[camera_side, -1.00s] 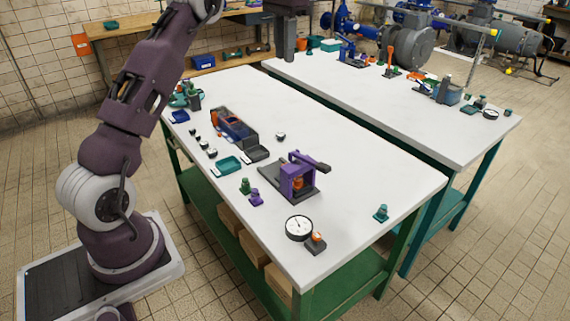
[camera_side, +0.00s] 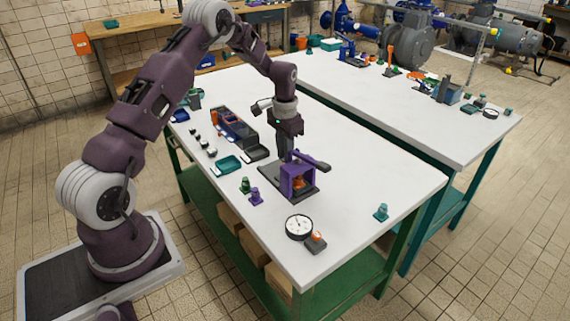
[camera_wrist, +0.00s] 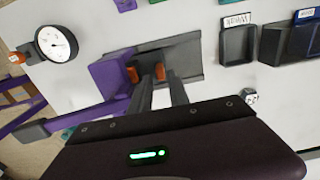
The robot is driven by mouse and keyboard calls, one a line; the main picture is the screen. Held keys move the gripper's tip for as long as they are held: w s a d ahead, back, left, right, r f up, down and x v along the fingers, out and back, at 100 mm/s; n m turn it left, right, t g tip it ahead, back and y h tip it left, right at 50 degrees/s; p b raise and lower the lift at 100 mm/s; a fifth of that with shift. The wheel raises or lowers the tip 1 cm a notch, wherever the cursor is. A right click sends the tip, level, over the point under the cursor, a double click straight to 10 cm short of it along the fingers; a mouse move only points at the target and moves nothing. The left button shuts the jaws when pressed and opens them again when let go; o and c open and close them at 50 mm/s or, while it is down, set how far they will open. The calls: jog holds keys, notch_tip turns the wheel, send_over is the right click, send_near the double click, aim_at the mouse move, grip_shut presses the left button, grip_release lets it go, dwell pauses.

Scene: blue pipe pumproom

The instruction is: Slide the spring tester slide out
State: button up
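The spring tester (camera_side: 297,180) is a purple frame with orange parts inside, on a dark base plate (camera_side: 275,183) near the middle of the table. Its lever arm (camera_side: 317,164) sticks out to the right at the top. In the wrist view the purple frame (camera_wrist: 112,78) has a dark slide area and two orange pieces (camera_wrist: 160,71) beside it. My gripper (camera_side: 286,157) points down just behind the frame. In the wrist view its two fingers (camera_wrist: 161,84) are apart, with an orange piece near their tips. Whether they touch it I cannot tell.
A round dial gauge (camera_side: 299,227) and a small orange-topped block (camera_side: 316,242) stand in front. Green (camera_side: 245,185) and purple (camera_side: 256,197) small fixtures and a teal tray (camera_side: 229,165) are at left.

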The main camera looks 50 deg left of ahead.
notch_tip(320, 180, down, 4)
jog(key=shift+f, duration=0.15)
grip_shut()
jog(key=shift+w, duration=0.1)
dwell(1.3)
